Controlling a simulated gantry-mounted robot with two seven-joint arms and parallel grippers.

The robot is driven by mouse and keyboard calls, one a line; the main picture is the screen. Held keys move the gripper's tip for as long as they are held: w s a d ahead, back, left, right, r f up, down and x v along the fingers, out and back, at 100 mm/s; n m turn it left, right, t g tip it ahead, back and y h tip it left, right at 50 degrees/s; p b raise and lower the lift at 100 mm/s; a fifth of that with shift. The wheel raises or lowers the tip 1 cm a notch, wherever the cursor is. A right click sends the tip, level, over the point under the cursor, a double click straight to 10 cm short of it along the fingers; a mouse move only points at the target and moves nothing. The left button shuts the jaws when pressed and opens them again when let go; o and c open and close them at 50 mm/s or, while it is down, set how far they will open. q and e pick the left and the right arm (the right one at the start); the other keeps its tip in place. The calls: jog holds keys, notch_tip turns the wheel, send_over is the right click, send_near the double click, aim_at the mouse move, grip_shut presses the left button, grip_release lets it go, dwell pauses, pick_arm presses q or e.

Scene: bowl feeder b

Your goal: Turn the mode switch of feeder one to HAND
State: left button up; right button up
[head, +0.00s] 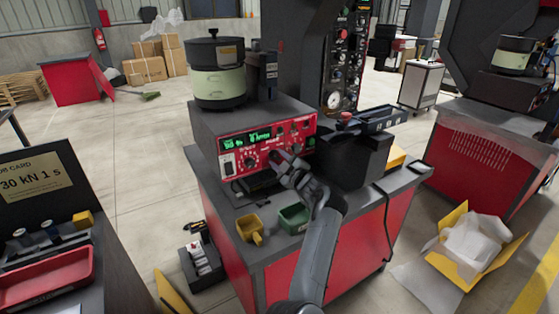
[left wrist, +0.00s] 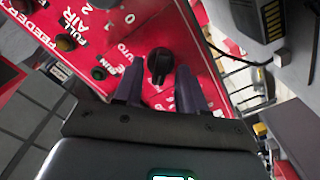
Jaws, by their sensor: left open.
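The near bowl feeder has a green bowl (head: 218,82) with a dark lid above a red control panel (head: 262,137) with a lit green display. My left gripper (head: 277,154) is at the right part of this panel. In the left wrist view a black rotary knob (left wrist: 160,64) on the red panel lies between the tips of my open left gripper (left wrist: 159,78). Part of AUTO and another label ending in UN show to its left. I cannot tell contact or read the knob's setting. In the head view the fingers hide the knob. My right gripper is not in view.
A grey box (head: 352,160) stands right of the panel. A yellow bin (head: 249,229) and a green bin (head: 294,218) sit on the bench top below it. A similar feeder (head: 513,60) stands at the back right. A red tray (head: 45,280) lies at the left.

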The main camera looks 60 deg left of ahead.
pick_arm(q)
jog(key=d+p, duration=0.2)
jog(key=d, duration=0.8)
jog(key=shift+d, duration=0.3)
jog(key=shift+s+a, duration=0.1)
jog(key=shift+s, duration=0.05)
